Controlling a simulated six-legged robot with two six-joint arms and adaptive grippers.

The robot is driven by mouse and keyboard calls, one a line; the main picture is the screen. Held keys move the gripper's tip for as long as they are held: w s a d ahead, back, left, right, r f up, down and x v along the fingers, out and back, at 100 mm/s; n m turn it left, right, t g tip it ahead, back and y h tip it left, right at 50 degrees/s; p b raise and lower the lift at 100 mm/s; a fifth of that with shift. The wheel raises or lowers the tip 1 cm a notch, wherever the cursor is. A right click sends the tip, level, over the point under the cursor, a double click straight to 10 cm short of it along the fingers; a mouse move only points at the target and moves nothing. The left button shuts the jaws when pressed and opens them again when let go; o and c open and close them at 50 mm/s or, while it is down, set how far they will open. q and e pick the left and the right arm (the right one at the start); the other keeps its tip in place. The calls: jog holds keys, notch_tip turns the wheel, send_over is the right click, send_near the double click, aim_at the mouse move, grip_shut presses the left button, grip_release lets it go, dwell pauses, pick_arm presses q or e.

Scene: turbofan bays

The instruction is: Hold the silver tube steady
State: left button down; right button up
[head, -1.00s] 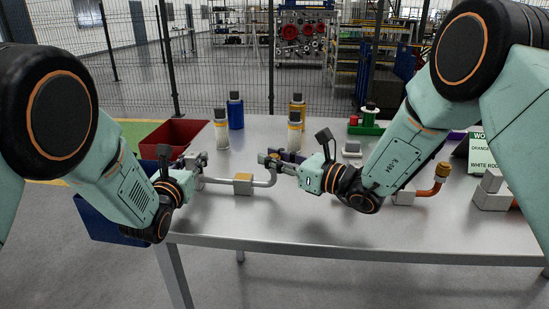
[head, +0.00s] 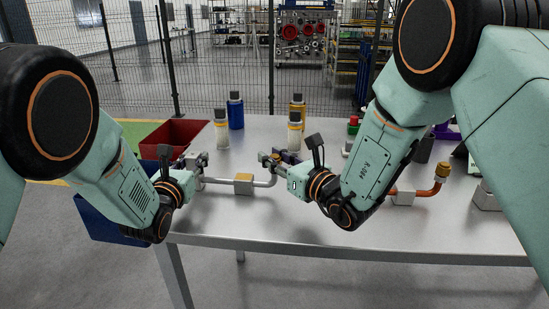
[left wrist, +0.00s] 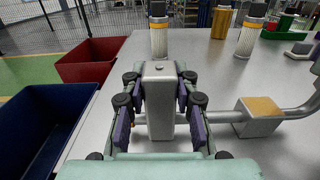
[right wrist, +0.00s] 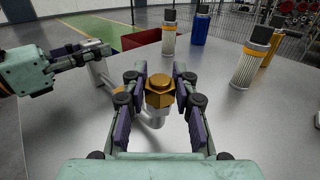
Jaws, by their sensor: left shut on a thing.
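The silver tube (head: 220,181) lies along the table, resting in a grey support block with a tan top (head: 243,183); its right end bends up and away. In the left wrist view the tube (left wrist: 225,116) meets a grey upright block (left wrist: 158,115) at its left end. My left gripper (head: 197,161) is shut on that grey block. In the right wrist view a brass hex nut (right wrist: 160,91) sits on the tube's bent end. My right gripper (right wrist: 160,75) has its fingers on either side of the nut, apart, with gaps showing.
A red bin (head: 180,137) and a blue bin (head: 100,222) stand at the left. Several capped bottles, including a blue one (head: 236,112), stand behind the tube. An orange tube (head: 417,194) in a grey block is at right. The table front is clear.

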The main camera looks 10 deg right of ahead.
jog(key=o, duration=0.4)
jog(key=v, duration=1.2)
